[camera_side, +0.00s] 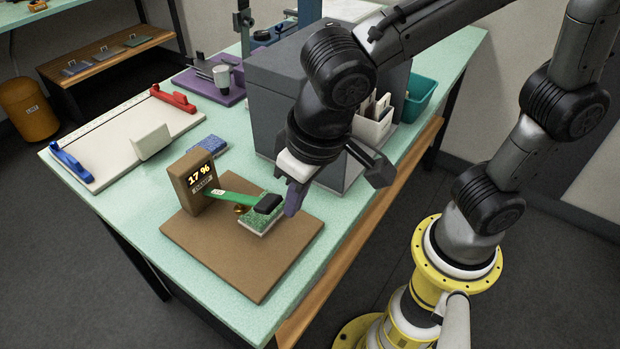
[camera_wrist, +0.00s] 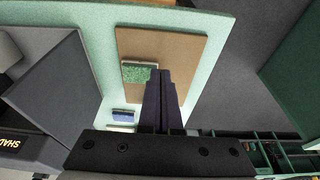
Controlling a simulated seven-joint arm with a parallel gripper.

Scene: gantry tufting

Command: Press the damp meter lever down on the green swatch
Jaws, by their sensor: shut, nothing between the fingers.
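In the wrist view my shut fingers (camera_wrist: 162,74) overlap the right edge of the green swatch (camera_wrist: 138,73), and the lever is not clearly seen.
A blue swatch (camera_side: 207,144) lies behind the meter. A white board (camera_side: 125,138) with blue and red end clamps is at left. A large grey box (camera_side: 272,95) stands close behind my gripper. A teal bin (camera_side: 420,97) is further right. The board's front is clear.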

